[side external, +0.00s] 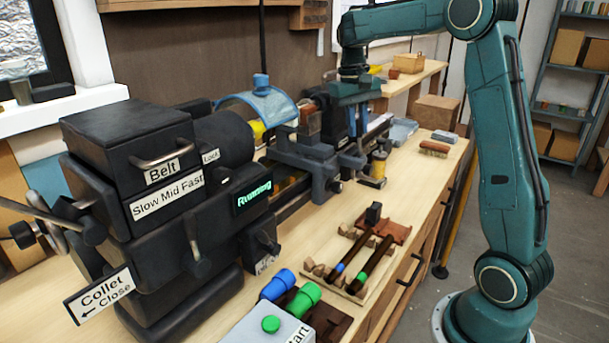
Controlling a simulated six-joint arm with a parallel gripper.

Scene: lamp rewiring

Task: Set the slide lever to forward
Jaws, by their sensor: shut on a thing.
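The small lathe's dark blue-grey slide (305,152) sits on the bed, right of the headstock. My gripper (347,112) is over the right part of this slide, pointing down from the teal wrist. Its jaws are closed at the slide, on what looks like the slide lever. The lever itself is mostly hidden by my gripper and the slide parts, so its position cannot be read. The headstock display (254,196) reads "Running".
A blue clear guard (262,103) arches over the chuck, left of my gripper. A tool rack (345,272) with handled tools stands in front. Green and blue cylinders (303,299) and a start-button box (268,327) are at the front. A brush (434,148) lies on the bench's right.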

